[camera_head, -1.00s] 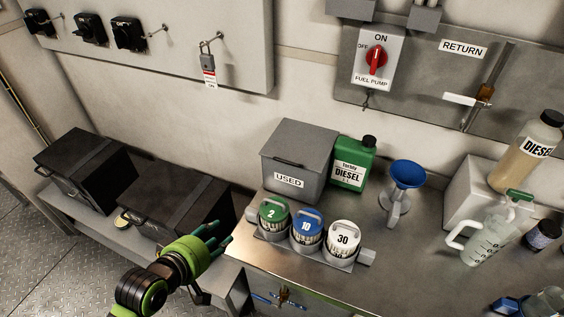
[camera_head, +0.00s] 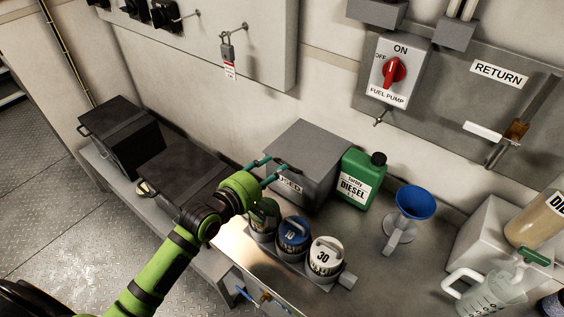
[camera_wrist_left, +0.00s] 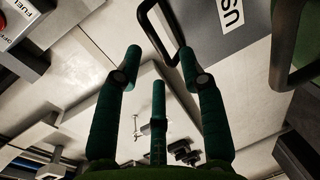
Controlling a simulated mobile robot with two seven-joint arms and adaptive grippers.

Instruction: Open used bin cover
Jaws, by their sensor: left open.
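The grey used bin (camera_head: 312,160) stands on the metal counter with its cover shut. Its "USED" label (camera_head: 290,184) is partly covered by my left gripper (camera_head: 269,170) in the head view. That gripper is open, its fingers at the front edge of the bin near the cover's handle. In the left wrist view, the dark handle loop (camera_wrist_left: 147,22) lies just beyond and between the spread fingertips (camera_wrist_left: 160,58), and the label (camera_wrist_left: 232,14) is cut off at the top. I cannot tell whether the fingers touch the handle. My right gripper is not in view.
A green diesel can (camera_head: 360,182) stands right beside the bin. Numbered canisters (camera_head: 294,234) sit in front, close under my left wrist. A blue funnel (camera_head: 415,203) is further right. Dark boxes (camera_head: 125,137) stand on a low shelf at left.

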